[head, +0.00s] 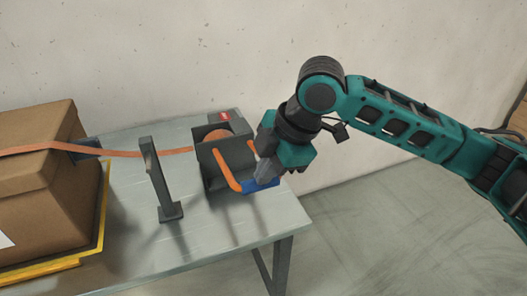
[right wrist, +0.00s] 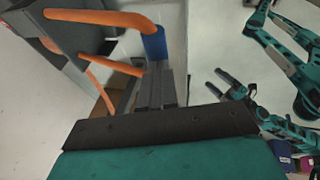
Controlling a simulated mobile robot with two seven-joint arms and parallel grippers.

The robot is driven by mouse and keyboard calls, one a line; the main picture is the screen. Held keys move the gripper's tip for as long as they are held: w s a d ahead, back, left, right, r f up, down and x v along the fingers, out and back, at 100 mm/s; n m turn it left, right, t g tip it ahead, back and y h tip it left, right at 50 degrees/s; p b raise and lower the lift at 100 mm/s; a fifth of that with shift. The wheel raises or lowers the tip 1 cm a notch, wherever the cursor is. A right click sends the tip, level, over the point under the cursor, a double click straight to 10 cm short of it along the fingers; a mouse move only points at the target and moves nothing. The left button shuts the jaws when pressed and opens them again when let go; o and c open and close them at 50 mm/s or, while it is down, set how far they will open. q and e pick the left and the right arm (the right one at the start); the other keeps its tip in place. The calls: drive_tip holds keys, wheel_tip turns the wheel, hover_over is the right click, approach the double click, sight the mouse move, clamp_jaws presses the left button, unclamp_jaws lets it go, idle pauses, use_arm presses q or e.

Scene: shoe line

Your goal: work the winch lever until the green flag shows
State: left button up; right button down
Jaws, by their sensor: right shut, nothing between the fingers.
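The winch (head: 212,178) is a dark bracket with an orange drum on the grey table. Its orange lever (head: 227,172) ends in a blue handle (head: 262,186), also seen in the right wrist view (right wrist: 154,45). A red marker (head: 225,115) shows behind the winch; no green flag is visible. My right gripper (head: 266,175) is shut and empty, its fingertips at the blue handle. In the right wrist view the shut fingers (right wrist: 164,88) point toward the handle; I cannot tell whether they touch it. My left gripper (right wrist: 231,84) is open and empty there, far from the winch.
An orange strap (head: 110,150) runs from over a cardboard box (head: 40,190) to the winch. A dark upright post (head: 161,182) stands beside the strap. The box sits on a yellow-edged base (head: 60,268). Free floor lies right of the table.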

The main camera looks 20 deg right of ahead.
sight(268, 186)
drive_tip(key=f, duration=0.1)
drive_tip(key=s+f+t, duration=0.1)
drive_tip(key=f, duration=0.1)
use_arm(q)
drive_tip(key=shift+w+d+r, duration=0.2)
drive_tip(key=shift+w+d, duration=0.05)
drive_tip(key=shift+w, duration=0.1)
use_arm(e)
drive_tip(key=shift+s+f+t, duration=0.15)
drive_tip(key=shift+f, duration=0.5)
drive_tip(key=shift+s+f+t, duration=0.15)
drive_tip(key=shift+f, duration=0.45)
use_arm(q)
drive_tip(key=shift+s+f, duration=0.1)
drive_tip(key=shift+f, duration=0.1)
use_arm(e)
drive_tip(key=shift+f, duration=0.15)
drive_tip(key=shift+s, duration=0.1)
